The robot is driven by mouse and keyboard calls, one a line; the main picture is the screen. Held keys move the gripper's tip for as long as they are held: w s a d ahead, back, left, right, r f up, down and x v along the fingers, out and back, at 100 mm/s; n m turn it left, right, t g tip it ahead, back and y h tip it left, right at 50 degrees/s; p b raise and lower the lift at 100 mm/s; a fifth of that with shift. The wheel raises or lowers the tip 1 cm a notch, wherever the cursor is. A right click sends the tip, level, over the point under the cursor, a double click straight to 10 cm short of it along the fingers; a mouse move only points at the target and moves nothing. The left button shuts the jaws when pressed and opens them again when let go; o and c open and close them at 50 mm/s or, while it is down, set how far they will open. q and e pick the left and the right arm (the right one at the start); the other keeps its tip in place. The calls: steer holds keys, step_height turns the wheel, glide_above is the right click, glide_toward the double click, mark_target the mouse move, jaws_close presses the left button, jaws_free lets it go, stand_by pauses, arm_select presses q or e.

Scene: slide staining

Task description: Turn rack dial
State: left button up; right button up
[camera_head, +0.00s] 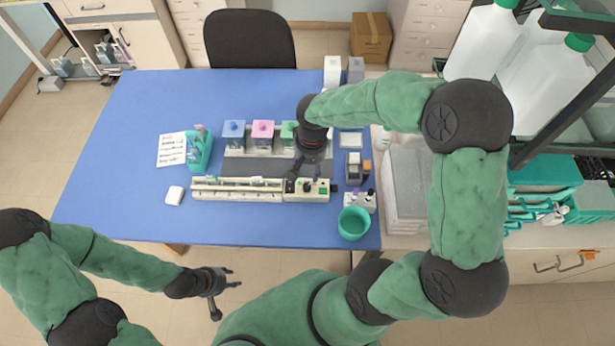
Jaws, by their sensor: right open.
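The staining rack device (238,195) is a long cream unit lying along the front of the blue table, with a control panel (310,195) at its right end. Small dark and green knobs show on that panel; which one is the rack dial I cannot tell. My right gripper (300,182) points down over the left part of the panel, with its fingers spread. Whether it touches a knob I cannot tell, and it hides part of the panel. My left gripper (226,292) is off the table's front edge, with its fingers apart and nothing between them.
Blue, pink and green-topped staining jars (263,131) stand behind the device. A teal cup (353,222) and a small bottle holder (359,201) stand to its right. A teal rack (199,150) and a note sheet (171,149) lie to the left. The table's left side is clear.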

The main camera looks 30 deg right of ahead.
mark_target(307, 186)
steer(key=f, duration=0.5)
steer(key=f+b, duration=0.1)
steer(key=f, duration=0.4)
steer(key=shift+w+a, duration=0.15)
steer(key=shift+a, duration=0.05)
jaws_close()
